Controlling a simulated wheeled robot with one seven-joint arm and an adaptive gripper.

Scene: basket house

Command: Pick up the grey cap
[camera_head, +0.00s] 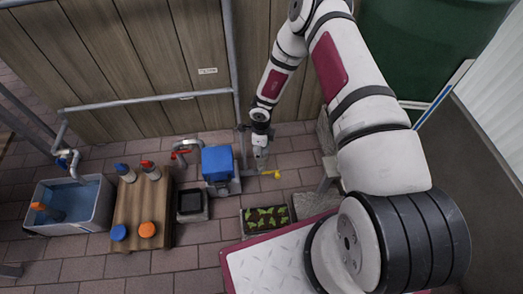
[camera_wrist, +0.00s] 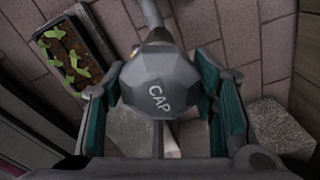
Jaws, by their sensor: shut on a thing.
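The grey cap (camera_wrist: 158,88), faceted and marked "CAP", sits between the two teal-padded fingers of my gripper (camera_wrist: 165,95) in the wrist view. The fingers are closed on its left and right sides. In the head view, my gripper (camera_head: 261,145) points down beside the blue box, with a small grey shape (camera_head: 262,160) below it. A grey pipe (camera_wrist: 151,14) runs up from behind the cap. I cannot tell whether the cap still touches what is under it.
A yellow-handled tap (camera_head: 272,174) is just below my gripper. The blue box (camera_head: 217,163) stands to its left. A planter of seedlings (camera_head: 266,233) is in front. A wooden bench (camera_head: 129,207) holds bottles, beside a water basin (camera_head: 98,216). The wooden wall (camera_head: 150,60) is behind.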

